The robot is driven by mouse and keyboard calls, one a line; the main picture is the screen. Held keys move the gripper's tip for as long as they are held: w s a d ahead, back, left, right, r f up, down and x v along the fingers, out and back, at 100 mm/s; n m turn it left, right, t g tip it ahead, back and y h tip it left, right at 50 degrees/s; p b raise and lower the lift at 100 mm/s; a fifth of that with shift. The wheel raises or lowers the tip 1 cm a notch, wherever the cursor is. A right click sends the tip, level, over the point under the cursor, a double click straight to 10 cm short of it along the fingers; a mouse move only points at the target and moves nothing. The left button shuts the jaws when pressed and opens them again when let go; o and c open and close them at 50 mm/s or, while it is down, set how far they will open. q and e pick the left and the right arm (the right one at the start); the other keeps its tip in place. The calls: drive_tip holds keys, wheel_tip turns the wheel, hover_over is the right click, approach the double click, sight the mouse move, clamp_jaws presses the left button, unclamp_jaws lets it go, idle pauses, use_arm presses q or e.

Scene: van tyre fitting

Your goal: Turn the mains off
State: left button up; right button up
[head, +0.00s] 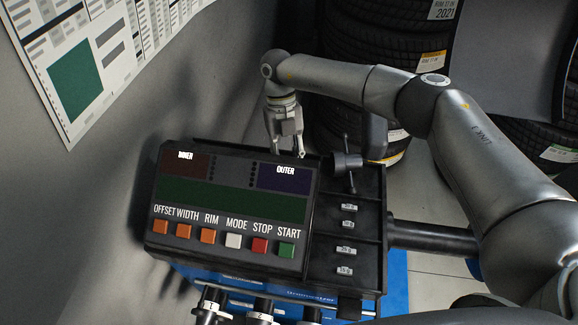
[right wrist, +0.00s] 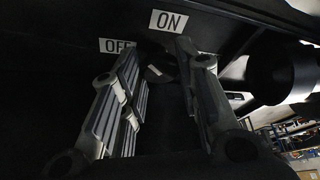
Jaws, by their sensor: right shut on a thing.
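My right gripper (head: 289,148) reaches down behind the top edge of the balancer's control panel (head: 190,250). In the right wrist view its two fingers (right wrist: 158,68) stand on either side of a dark round mains switch (right wrist: 160,73) and are shut on it. The OFF label (right wrist: 117,45) is at the left and the ON label (right wrist: 168,20) is above. The switch is dark, so I cannot tell which way it points. The head view hides the switch behind the panel. My left gripper is not in view.
The panel has several coloured buttons and blank displays. A black weight tray (head: 345,262) with a threaded clamp (head: 347,161) adjoins it on the right. Stacked tyres (head: 360,50) stand behind. A grey wall with a chart (head: 75,80) is close on the left.

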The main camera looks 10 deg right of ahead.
drive_tip(key=n+h+b, duration=0.1)
drive_tip(key=n, duration=0.1)
drive_tip(key=n+b, duration=0.2)
drive_tip(key=shift+a+f+n+t+h, duration=0.1)
drive_tip(key=shift+a+n+t+h, duration=0.05)
drive_tip(key=shift+n+t+h, duration=0.2)
drive_tip(key=shift+s+a+n+t+h+b, duration=0.15)
drive_tip(key=shift+n+h+b, duration=0.2)
drive_tip(key=shift+n+b, duration=0.45)
drive_tip(key=shift+w+d+n+t+h+b, duration=0.1)
drive_tip(key=shift+n+h+b, duration=0.2)
drive_tip(key=shift+n+b, duration=0.45)
drive_tip(key=shift+n, duration=0.4)
drive_tip(key=o, duration=1)
drive_tip(key=shift+s, duration=0.1)
drive_tip(key=shift+o, duration=0.2)
drive_tip(key=shift+r, duration=0.2)
drive_tip(key=v, duration=1.2)
drive_tip(key=shift+s, duration=0.1)
